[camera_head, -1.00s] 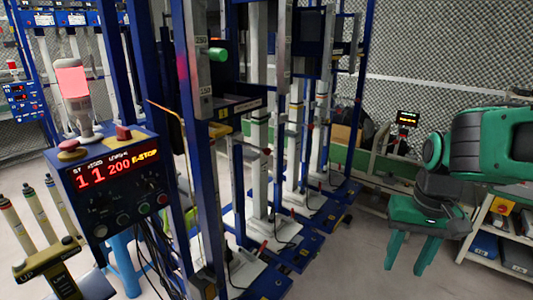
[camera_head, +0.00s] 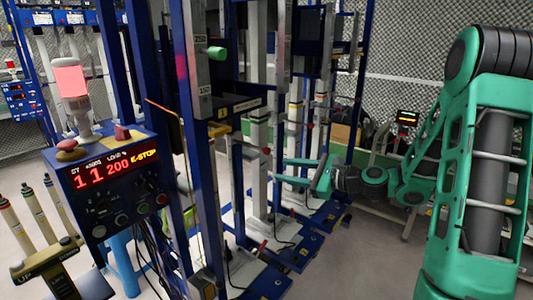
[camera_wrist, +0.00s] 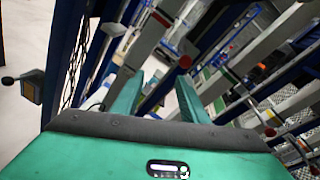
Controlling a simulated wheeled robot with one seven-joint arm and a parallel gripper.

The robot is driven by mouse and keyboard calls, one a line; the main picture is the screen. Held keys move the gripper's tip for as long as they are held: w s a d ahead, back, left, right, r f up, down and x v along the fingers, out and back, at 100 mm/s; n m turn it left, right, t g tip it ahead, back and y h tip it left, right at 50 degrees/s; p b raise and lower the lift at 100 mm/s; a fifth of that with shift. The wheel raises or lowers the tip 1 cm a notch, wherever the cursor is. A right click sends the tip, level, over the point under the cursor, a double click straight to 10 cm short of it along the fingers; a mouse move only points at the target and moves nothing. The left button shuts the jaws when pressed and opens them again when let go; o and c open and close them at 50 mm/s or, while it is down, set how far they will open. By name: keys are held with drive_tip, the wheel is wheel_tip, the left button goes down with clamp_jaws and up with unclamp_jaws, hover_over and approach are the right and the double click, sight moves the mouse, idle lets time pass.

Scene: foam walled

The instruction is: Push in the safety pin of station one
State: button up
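The nearest blue frame beside the control box (camera_head: 110,180) carries a green knob (camera_head: 216,53) on its grey upright. A small red knob (camera_head: 266,151) shows lower down, near a white post. I cannot tell for certain which one is the safety pin. My gripper (camera_head: 303,172) is right of these knobs, with its fingers pointing left. In the wrist view, its two green fingers (camera_wrist: 156,92) stand apart with nothing held between them. A dark red ball knob (camera_wrist: 185,61) shows beyond the fingers, near the right one. No contact is visible.
The box display reads 1, 1, 200 and E-STOP, under a lit red lamp (camera_head: 72,82). Several blue frames with white posts stand in a row behind. An orange rod (camera_head: 163,108) sticks out by the nearest frame.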

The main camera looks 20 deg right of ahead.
sight(270, 152)
drive_tip(key=w+a+m, duration=0.1)
drive_tip(key=w, duration=0.2)
drive_tip(key=w+a+r+m+t, duration=0.1)
drive_tip(key=w, duration=0.3)
drive_tip(key=w+a+r+m+t, duration=0.1)
drive_tip(key=w+a, duration=0.1)
drive_tip(key=w, duration=0.1)
drive_tip(key=shift+w+r, duration=0.2)
drive_tip(key=shift+w, duration=0.05)
